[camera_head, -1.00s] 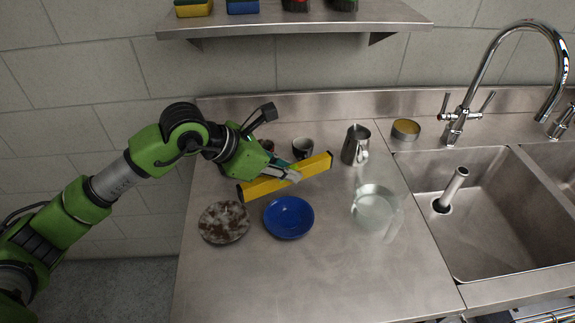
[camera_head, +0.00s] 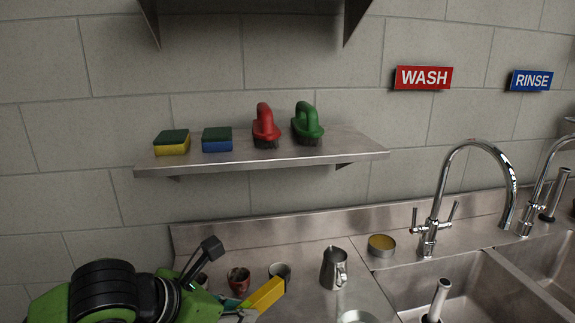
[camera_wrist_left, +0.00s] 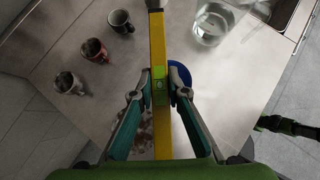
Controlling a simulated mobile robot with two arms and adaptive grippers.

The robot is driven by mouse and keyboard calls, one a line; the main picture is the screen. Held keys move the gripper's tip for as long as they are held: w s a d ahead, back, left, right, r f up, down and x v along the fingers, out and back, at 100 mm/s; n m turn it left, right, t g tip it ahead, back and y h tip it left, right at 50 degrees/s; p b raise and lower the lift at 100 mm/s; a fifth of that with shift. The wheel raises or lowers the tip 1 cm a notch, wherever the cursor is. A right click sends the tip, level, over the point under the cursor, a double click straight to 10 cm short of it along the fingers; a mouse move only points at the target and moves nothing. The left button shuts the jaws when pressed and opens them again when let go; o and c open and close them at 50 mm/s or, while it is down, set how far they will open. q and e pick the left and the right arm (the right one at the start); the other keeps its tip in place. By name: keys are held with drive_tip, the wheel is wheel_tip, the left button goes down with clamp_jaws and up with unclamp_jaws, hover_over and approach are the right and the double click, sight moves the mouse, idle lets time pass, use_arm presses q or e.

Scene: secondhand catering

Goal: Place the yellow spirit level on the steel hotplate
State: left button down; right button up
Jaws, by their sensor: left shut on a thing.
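The yellow spirit level (camera_head: 265,295) shows partly at the bottom of the head view. In the left wrist view the spirit level (camera_wrist_left: 158,50) runs lengthwise up the picture, with a green vial near its middle. My left gripper (camera_wrist_left: 159,92) is shut on it, one finger on each side, and holds it above the counter. In the head view the left gripper (camera_head: 238,315) is cut off by the bottom edge. I see no steel hotplate in either view. A green and black part, likely my right arm, shows at the right of the wrist view; its jaws cannot be made out.
Cups (camera_head: 238,281) and a steel pitcher (camera_head: 333,268) stand at the counter's back. A blue dish (camera_wrist_left: 180,72), a brown mottled plate (camera_wrist_left: 140,138) and a glass vessel (camera_wrist_left: 212,22) are on the counter. A wall shelf (camera_head: 345,150) holds sponges and brushes; the sink (camera_head: 465,285) is right.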

use_arm(q)
drive_tip(key=w+a+r+n+t+y, duration=0.2)
drive_tip(key=w+a+r+n+y, duration=0.1)
drive_tip(key=a+r+n+y, duration=0.55)
drive_tip(key=m+g+h, duration=0.4)
drive_tip(key=m+h, duration=0.6)
drive_tip(key=m, duration=0.2)
approach(264, 306)
drive_tip(key=s+d+f, duration=0.2)
drive_tip(key=d+f, duration=0.4)
drive_tip(key=f, duration=0.1)
drive_tip(key=shift+w+d+r, duration=0.1)
drive_tip(key=shift+w, duration=0.05)
